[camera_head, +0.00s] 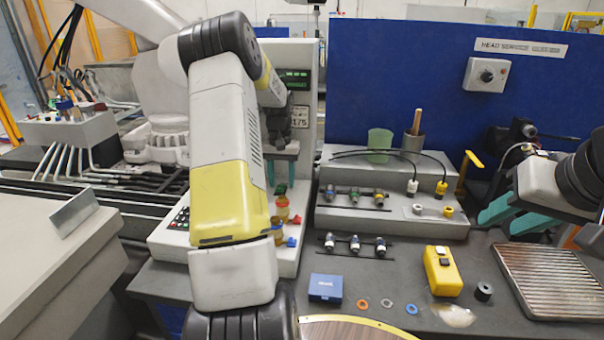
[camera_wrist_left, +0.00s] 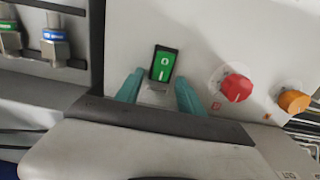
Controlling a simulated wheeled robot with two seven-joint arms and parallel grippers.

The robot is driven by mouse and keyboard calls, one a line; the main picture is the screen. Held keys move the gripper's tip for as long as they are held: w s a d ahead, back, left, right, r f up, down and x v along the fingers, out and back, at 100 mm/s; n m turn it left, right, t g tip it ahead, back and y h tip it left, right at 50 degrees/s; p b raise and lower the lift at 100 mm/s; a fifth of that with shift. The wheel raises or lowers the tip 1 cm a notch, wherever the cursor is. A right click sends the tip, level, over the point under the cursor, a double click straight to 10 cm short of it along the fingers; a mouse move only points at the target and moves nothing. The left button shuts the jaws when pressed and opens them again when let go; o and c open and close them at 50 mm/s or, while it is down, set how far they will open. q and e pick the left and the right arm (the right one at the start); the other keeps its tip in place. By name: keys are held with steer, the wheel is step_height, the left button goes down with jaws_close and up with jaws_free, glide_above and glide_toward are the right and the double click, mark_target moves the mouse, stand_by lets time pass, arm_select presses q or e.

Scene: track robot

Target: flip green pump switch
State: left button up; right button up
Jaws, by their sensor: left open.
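The green pump switch (camera_wrist_left: 163,65) is a green rocker with white marks in a black frame, set in the pale panel (camera_wrist_left: 210,30). In the head view it shows small and dark green (camera_head: 281,188), just below my left fingertips. My left gripper (camera_head: 282,178) is open and empty, with its teal fingers pointing at the panel. In the left wrist view the fingertips (camera_wrist_left: 159,80) lie either side of the switch's lower end; contact cannot be told. My right gripper (camera_head: 500,224) is open and empty over the bench at the right.
A red knob (camera_wrist_left: 236,87) and an orange knob (camera_wrist_left: 294,101) stand out to the right of the switch in the wrist view. A stepped rack (camera_head: 400,222) with several connectors stands right of the panel. A yellow device (camera_head: 442,274) and a blue box (camera_head: 325,288) lie in front.

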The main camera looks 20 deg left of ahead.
arm_select(q)
jaws_close()
steer(key=shift+s+d+r+t+y, duration=0.1)
steer(key=shift+s+t+y, duration=0.1)
steer(key=shift+t, duration=0.4)
steer(key=shift+s+r+t+y, duration=0.1)
steer(key=shift+s+t, duration=0.1)
steer(key=shift+t, duration=0.4)
steer(key=shift+s+r+t+y, duration=0.1)
steer(key=shift+s+t+y, duration=0.15)
steer(key=shift+t, duration=0.75)
jaws_free()
